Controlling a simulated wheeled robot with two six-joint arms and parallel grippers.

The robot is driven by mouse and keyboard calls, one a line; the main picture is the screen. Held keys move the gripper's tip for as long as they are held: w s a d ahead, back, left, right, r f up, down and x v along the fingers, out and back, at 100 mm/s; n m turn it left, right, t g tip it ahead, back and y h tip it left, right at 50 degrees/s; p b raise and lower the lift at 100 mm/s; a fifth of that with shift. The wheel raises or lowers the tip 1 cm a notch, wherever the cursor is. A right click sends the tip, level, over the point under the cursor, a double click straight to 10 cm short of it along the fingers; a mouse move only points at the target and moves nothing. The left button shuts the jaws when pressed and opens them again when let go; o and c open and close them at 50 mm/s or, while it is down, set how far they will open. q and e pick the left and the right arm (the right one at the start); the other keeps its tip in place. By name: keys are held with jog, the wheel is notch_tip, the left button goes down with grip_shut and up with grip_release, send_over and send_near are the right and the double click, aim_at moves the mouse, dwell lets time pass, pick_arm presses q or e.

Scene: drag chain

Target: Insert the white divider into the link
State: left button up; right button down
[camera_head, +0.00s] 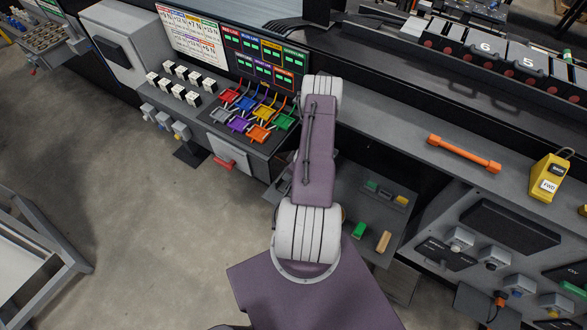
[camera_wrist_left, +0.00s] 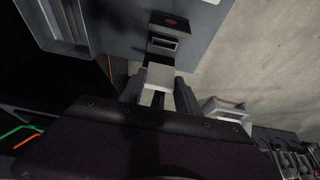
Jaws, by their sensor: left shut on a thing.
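My left gripper (camera_wrist_left: 158,95) shows in the left wrist view with its two dark fingers shut on a white piece, the white divider (camera_wrist_left: 160,76). Just beyond the divider is a dark, frame-like part (camera_wrist_left: 163,46), which may be the link; I cannot tell whether the two touch. In the head view a purple and white arm of mine rises from the bottom centre, and its gripper is hidden. My right gripper is not in view.
Several white blocks (camera_head: 181,70) stand on the grey bench left of my arm, near coloured trays (camera_head: 238,125). An orange handle (camera_head: 463,153) and a yellow block (camera_head: 549,177) lie to the right. In the wrist view another pale block (camera_wrist_left: 222,108) sits right of the gripper.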

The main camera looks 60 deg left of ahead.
pick_arm(q)
jog(key=shift+f+b, duration=2.4)
jog(key=shift+f, duration=0.5)
jog(key=shift+f, duration=0.2)
jog(key=shift+f+b, duration=0.3)
jog(key=shift+b, duration=0.05)
jog(key=shift+f+b, duration=0.7)
jog(key=shift+f, duration=0.15)
jog(key=o, duration=1.4)
jog(key=shift+r, duration=0.1)
